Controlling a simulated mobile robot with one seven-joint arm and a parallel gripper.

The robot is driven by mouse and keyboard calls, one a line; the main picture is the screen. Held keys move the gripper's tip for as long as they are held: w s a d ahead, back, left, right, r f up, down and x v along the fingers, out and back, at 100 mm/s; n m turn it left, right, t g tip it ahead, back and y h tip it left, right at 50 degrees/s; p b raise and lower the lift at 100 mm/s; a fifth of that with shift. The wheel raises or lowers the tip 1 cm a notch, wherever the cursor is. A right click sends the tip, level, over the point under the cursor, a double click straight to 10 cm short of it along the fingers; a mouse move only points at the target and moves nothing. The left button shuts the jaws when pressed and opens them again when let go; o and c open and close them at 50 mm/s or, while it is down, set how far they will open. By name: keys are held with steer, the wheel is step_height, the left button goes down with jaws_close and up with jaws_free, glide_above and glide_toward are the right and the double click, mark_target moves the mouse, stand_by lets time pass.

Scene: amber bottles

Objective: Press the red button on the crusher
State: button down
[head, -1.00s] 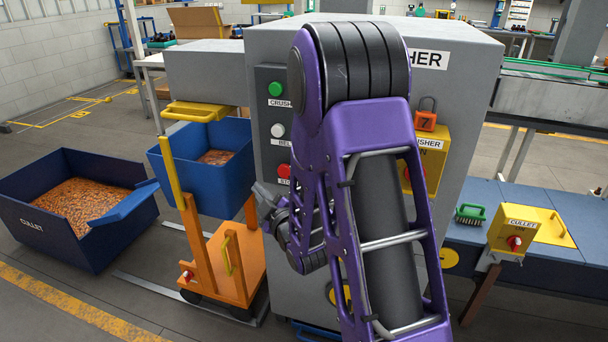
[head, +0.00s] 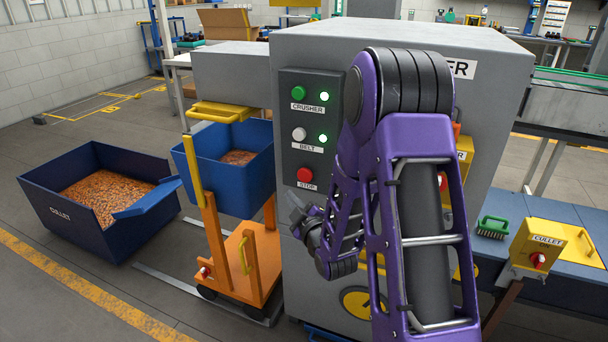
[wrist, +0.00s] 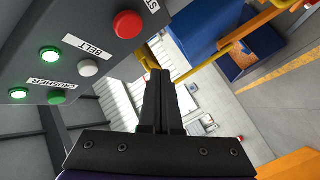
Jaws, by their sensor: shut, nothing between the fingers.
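The red button (head: 305,174), labelled STOP, is lowest on the dark panel (head: 334,88) on the crusher's grey front (head: 300,48). Above it are a white BELT button (head: 299,134) and a green CRUSHER button (head: 298,93), each beside a lit green lamp. My gripper (head: 296,203) is just below the red button in the head view, small and partly hidden by my arm. In the wrist view its fingers (wrist: 160,74) are shut and empty. The red button (wrist: 127,24) there lies up and left of the fingertips, with a visible gap.
An orange cart (head: 236,268) with a blue bin (head: 235,185) stands just left of the crusher. A blue cullet crate (head: 75,218) sits further left. Open floor lies at front left.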

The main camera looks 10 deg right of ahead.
mark_target(299, 177)
steer(key=w+d, duration=0.3)
steer(key=w, duration=0.2)
steer(key=shift+d, duration=0.35)
steer(key=shift+b, duration=0.3)
stand_by(1.5)
steer(key=shift+w+d+b, duration=0.2)
steer(key=shift+w+b, duration=0.1)
steer(key=shift+b, duration=0.05)
steer(key=shift+w+d+b, duration=0.3)
steer(key=shift+w, duration=0.05)
stand_by(0.7)
stand_by(0.4)
steer(key=shift+s+a+b, duration=0.4)
steer(key=shift+s+a, duration=0.15)
steer(key=shift+s, duration=0.15)
